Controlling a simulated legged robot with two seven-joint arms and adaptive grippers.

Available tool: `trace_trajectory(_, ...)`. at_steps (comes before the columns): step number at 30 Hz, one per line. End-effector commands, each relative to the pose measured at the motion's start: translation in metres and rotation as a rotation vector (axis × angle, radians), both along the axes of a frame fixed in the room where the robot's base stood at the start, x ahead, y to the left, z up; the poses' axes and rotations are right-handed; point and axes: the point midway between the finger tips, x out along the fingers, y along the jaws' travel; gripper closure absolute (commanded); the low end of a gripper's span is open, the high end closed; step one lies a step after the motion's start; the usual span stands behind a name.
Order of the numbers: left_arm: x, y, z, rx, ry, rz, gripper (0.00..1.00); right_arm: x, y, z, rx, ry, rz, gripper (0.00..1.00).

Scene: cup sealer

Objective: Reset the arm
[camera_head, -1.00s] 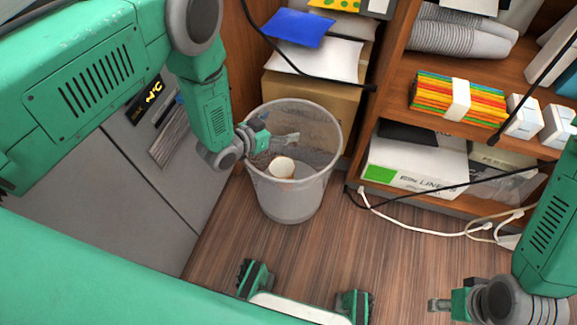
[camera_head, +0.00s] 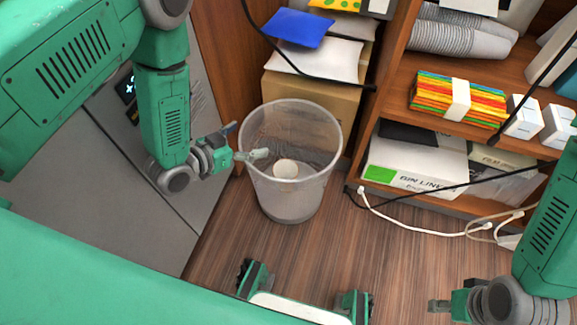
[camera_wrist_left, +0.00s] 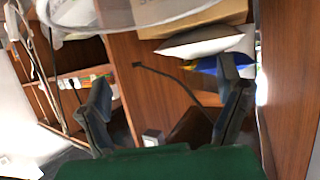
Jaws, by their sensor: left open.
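My left gripper (camera_head: 246,142) is open and empty, just left of the rim of a grey translucent trash bin (camera_head: 285,203); one fingertip reaches over the rim. In the left wrist view its two fingers (camera_wrist_left: 165,105) are spread wide with nothing between them. A small white cup (camera_head: 286,169) is in the bin, apart from the gripper. My right gripper (camera_head: 439,306) is at the lower right above the floor; whether its jaws are open is unclear.
A wooden shelf (camera_head: 400,85) with paper goods and boxes stands on the right. A cardboard box (camera_head: 310,95) with bags on it is behind the bin. Cables (camera_head: 420,230) lie on the floor by the shelf. A grey cabinet (camera_head: 130,200) is at left.

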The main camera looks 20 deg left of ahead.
Motion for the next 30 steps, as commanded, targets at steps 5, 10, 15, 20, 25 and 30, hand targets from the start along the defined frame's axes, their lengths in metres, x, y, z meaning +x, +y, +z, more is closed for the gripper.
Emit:
trace_trajectory(5, 0.0, 0.0, 0.0, 0.0, 0.0, 0.0, 0.14, 0.002, 0.0, -0.001, 0.0, 0.002, 0.0, 0.6)
trace_trajectory(10, -0.001, 0.0, -0.001, 0.002, 0.006, 0.003, 0.14, 0.002, 0.0, -0.001, 0.0, 0.002, 0.0, 0.6)
trace_trajectory(15, -0.03, 0.01, -0.022, 0.066, 0.192, 0.076, 0.14, 0.001, 0.0, -0.001, 0.0, 0.002, 0.0, 0.6)
trace_trajectory(20, -0.113, 0.032, -0.051, 0.181, 0.579, 0.222, 0.14, 0.001, 0.0, -0.001, 0.0, 0.003, 0.0, 0.6)
trace_trajectory(25, -0.201, 0.047, -0.052, 0.266, 0.912, 0.339, 0.14, 0.001, 0.0, -0.001, 0.0, 0.003, 0.0, 0.6)
trace_trajectory(30, -0.254, 0.053, -0.024, 0.309, 1.104, 0.406, 0.14, 0.001, 0.0, 0.017, 0.0, 0.004, 0.0, 0.6)
